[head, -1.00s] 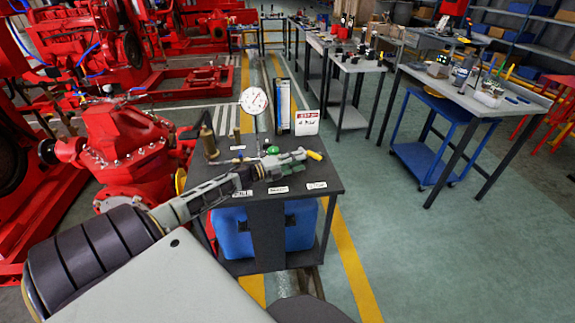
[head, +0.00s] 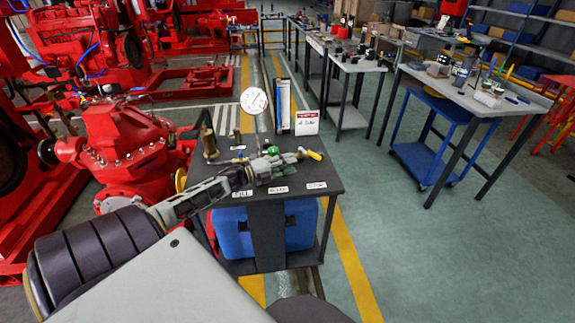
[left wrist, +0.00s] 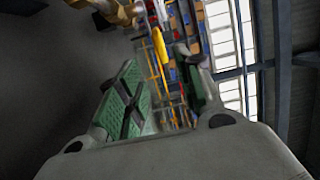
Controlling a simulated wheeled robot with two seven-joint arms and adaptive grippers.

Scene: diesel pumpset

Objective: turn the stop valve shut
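The stop valve's yellow lever handle (head: 314,155) shows at the right of the dark bench top, behind a small white label that seems to read STOP. In the left wrist view a yellow lever (left wrist: 161,48) lies beyond and between the fingertips, with brass fittings (left wrist: 118,12) at upper left. My left gripper (head: 297,155) reaches over the bench from the left, its green-padded fingers pointing at the handle. In the left wrist view its fingers (left wrist: 158,70) are apart with nothing gripped. The valve body is mostly hidden by the gripper. My right gripper is out of view.
A round white gauge (head: 254,101), an upright blue-edged board (head: 283,106) and a red-and-white sign (head: 306,122) stand at the bench's back. A green knob (head: 272,149) is close behind the gripper.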

